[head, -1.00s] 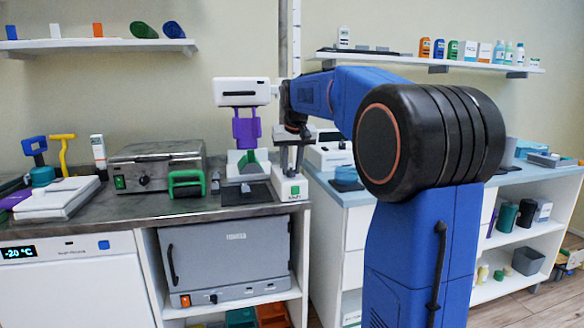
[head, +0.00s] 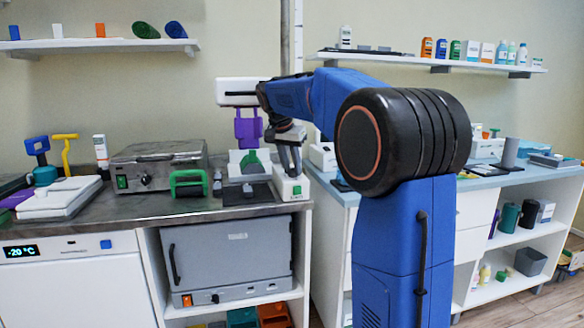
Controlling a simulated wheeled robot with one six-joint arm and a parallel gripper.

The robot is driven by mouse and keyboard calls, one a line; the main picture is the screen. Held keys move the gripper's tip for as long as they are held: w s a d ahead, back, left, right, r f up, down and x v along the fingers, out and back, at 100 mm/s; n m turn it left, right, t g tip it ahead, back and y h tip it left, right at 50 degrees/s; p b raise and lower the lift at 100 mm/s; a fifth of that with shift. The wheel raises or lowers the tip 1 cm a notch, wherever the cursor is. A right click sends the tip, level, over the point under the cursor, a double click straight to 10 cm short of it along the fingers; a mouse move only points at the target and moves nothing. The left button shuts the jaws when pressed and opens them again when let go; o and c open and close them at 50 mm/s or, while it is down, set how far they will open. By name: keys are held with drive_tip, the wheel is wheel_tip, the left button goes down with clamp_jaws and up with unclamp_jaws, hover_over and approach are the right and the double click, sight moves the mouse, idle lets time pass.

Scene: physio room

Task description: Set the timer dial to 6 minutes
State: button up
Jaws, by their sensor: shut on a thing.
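My gripper (head: 289,168) points down at the top of a small white unit with a green label (head: 292,189), at the right end of the dark counter. Its dark fingers are tilted, and their tips are at the top of the unit. The gripper is shut on what looks like the unit's timer dial. The fingers hide the dial, so I cannot read its setting or markings.
A white slotted head (head: 237,91) with a purple part (head: 248,128) stands just left of my gripper. A grey metal appliance (head: 158,166) and a green handle (head: 188,184) are further left. A pale blue counter (head: 340,192) lies to the right.

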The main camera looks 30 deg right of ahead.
sight(291, 169)
idle(0.5)
drive_tip(key=o, duration=1)
drive_tip(key=shift+s+a+r, duration=0.1)
drive_tip(key=shift+a+r, duration=0.1)
drive_tip(key=shift+r, duration=0.3)
drive_tip(key=v, duration=0.4)
drive_tip(key=shift+s+a, duration=0.15)
drive_tip(key=shift+a, duration=0.15)
drive_tip(key=s+a, duration=0.1)
drive_tip(key=a, duration=0.2)
drive_tip(key=s+a, duration=0.2)
drive_tip(key=a, duration=0.1)
drive_tip(key=s+a, duration=0.2)
drive_tip(key=a, duration=0.1)
drive_tip(key=shift+s+a+f, duration=0.1)
drive_tip(key=shift+s+a, duration=0.15)
drive_tip(key=shift+a, duration=0.15)
